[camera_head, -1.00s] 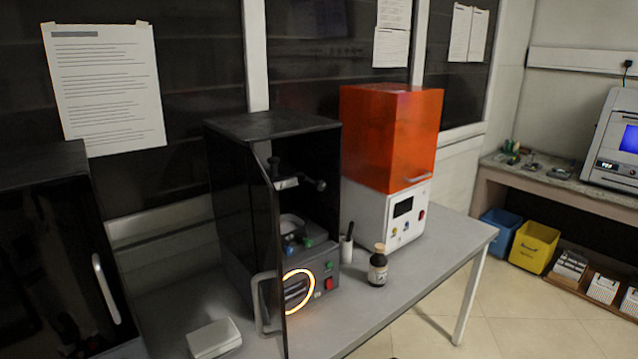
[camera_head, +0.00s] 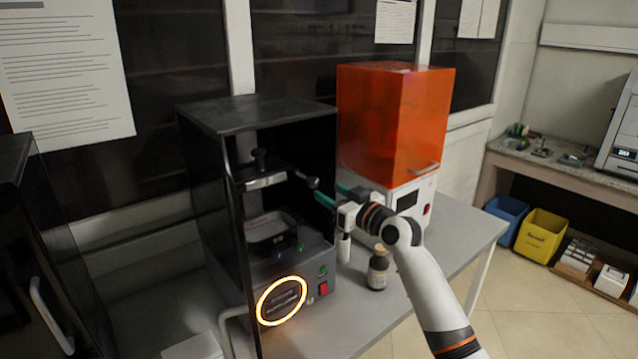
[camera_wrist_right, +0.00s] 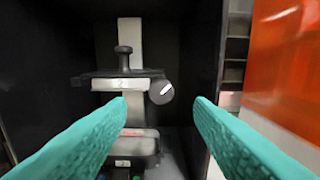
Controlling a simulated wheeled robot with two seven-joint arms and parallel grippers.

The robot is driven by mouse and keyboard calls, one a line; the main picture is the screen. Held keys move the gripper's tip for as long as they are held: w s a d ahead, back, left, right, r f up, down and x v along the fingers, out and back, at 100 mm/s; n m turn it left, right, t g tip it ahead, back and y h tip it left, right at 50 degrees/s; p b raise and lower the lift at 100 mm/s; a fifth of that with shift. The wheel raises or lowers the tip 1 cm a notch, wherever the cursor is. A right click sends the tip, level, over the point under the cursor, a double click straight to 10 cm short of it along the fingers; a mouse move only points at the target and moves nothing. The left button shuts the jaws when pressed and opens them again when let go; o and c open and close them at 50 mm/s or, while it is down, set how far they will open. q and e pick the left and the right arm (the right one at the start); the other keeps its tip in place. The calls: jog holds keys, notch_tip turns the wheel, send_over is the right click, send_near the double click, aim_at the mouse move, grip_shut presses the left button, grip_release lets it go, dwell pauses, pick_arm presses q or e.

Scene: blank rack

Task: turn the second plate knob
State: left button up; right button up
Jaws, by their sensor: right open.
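The open-fronted black machine (camera_head: 290,115) stands on the bench, with a plate (camera_head: 262,181) across its upper inside. The knob also shows in the head view (camera_head: 313,183). My right gripper (camera_head: 328,198) is at the machine's open front, its teal fingers open toward the knob. In the wrist view the knob appears between the fingertips (camera_wrist_right: 160,104), with no contact visible. My left gripper is out of view.
Below the plate are a tray (camera_head: 270,228) and a glowing orange ring (camera_head: 281,301). An orange-hooded machine (camera_head: 395,115) stands close on the right. A brown bottle (camera_head: 378,268) stands on the bench under my right arm. A black door frames the machine's left side.

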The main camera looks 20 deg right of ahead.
aim_at(315, 184)
jog(key=shift+p+x, duration=0.3)
jog(key=shift+x, duration=2.4)
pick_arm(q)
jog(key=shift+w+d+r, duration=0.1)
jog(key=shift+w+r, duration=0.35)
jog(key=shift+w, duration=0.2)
pick_arm(e)
jog(key=shift+d, duration=0.1)
jog(key=c, duration=1)
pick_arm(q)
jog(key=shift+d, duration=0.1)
